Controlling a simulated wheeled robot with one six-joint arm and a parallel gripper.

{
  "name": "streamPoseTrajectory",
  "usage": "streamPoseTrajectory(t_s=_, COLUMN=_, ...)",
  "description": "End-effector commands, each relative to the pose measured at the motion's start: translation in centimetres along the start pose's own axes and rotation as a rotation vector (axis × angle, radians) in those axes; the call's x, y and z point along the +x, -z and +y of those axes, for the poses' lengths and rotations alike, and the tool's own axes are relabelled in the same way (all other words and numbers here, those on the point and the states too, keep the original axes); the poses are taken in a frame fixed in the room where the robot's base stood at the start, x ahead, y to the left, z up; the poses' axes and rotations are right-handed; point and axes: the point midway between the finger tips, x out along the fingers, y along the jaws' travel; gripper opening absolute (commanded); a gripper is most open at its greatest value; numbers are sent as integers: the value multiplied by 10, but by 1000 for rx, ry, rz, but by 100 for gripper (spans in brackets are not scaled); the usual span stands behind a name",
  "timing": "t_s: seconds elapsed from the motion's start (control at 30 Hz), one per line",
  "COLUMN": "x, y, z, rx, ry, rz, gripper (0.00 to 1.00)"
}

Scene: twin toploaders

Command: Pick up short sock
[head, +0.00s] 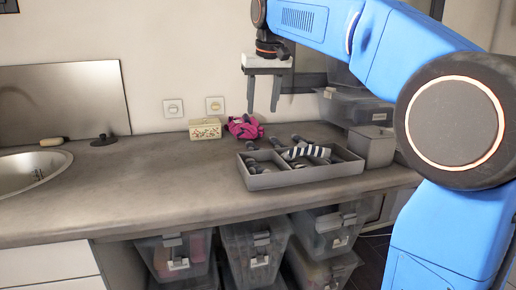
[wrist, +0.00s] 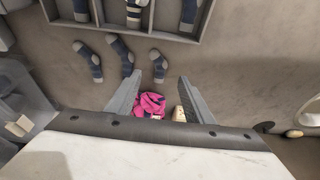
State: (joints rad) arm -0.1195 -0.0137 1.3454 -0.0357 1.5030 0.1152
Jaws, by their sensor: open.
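Several dark grey-blue socks with pale toes and heels lie on the counter behind a grey divided tray (head: 300,178). In the wrist view they are a left sock (wrist: 88,61), a longer middle sock (wrist: 121,54) and a smaller right sock (wrist: 159,66), which looks the shortest. More socks lie in the tray, including a striped one (head: 305,152). My gripper (head: 262,110) is open and empty, well above the counter. In the wrist view the right sock shows just beyond and between my fingertips (wrist: 160,77), not touching them.
A pink cloth (head: 244,127) and a small patterned box (head: 205,129) stand against the wall. A grey bin (head: 371,147) adjoins the tray's right end. Clear plastic boxes (head: 355,108) are stacked behind it. The counter left of the tray is clear up to the sink (head: 30,172).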

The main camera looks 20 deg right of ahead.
Motion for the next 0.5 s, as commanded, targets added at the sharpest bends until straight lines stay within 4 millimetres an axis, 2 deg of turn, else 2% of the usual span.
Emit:
streamPoseTrajectory(t_s=0.03, x=-1, y=12, z=-3, rx=0, ry=0, rz=-2, gripper=47)
streamPoseTrajectory(t_s=0.1, x=-2, y=22, z=-6, rx=1, ry=0, rz=-5, gripper=47)
streamPoseTrajectory(t_s=0.27, x=-2, y=32, z=-9, rx=2, ry=-1, rz=-10, gripper=47)
streamPoseTrajectory(t_s=0.37, x=6, y=32, z=-10, rx=2, ry=-1, rz=-11, gripper=47)
streamPoseTrajectory(t_s=0.5, x=29, y=31, z=-9, rx=2, ry=-1, rz=-12, gripper=47)
